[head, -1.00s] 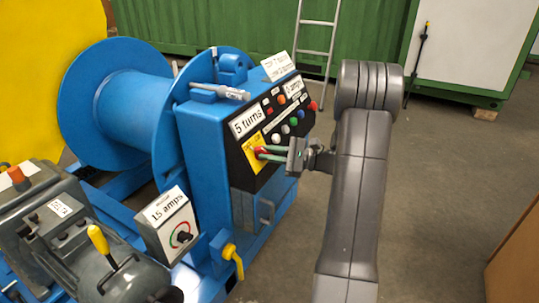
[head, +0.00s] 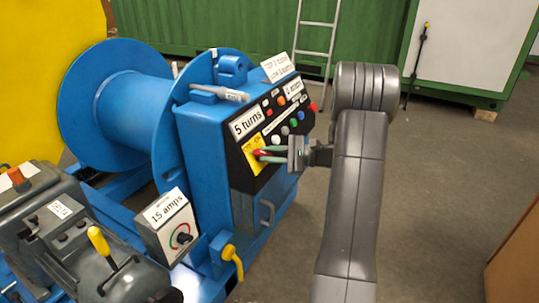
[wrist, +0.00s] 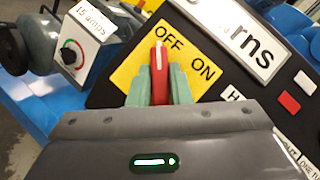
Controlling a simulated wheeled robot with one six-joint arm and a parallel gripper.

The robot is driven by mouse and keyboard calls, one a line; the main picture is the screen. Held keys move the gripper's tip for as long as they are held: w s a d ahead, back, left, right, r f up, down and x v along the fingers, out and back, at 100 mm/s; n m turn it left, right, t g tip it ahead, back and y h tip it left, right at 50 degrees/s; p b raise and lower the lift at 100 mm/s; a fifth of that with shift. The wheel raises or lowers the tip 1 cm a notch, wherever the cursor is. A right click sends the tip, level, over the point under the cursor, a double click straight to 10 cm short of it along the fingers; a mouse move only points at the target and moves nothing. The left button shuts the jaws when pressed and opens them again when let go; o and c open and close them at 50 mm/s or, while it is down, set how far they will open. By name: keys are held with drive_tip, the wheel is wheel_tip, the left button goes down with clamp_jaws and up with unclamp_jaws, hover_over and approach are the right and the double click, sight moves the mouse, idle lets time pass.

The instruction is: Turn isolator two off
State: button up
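The isolator is a red handle (wrist: 159,72) on a yellow plate (wrist: 133,72) marked OFF and ON. In the wrist view the handle points up, its tip beside the word OFF and away from ON. My gripper (wrist: 160,82) has its two green fingers on either side of the handle, apparently pressed against it. In the head view the yellow plate (head: 254,145) is on the black front panel of the blue winch cabinet, below a "5 turns" label (head: 247,123). My gripper (head: 262,155) reaches it from the right. No isolator number is readable.
Coloured buttons (head: 285,130) sit right of the isolator on the same panel. A "15 amps" box with a black knob (head: 184,238) and a yellow lever (head: 232,262) stand lower left. A blue drum (head: 130,110) is behind. Floor to the right is clear.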

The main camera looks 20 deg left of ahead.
drive_tip(key=o, duration=0.4)
drive_tip(key=shift+c, duration=0.2)
drive_tip(key=shift+d, duration=0.1)
drive_tip(key=p+v, duration=0.3)
drive_tip(key=v, duration=1)
drive_tip(key=shift+w+d, duration=0.15)
drive_tip(key=shift+d, duration=0.15)
drive_tip(key=shift+a, duration=0.1)
drive_tip(key=b+x, duration=0.3)
drive_tip(key=x, duration=1)
drive_tip(key=shift+a, duration=0.35)
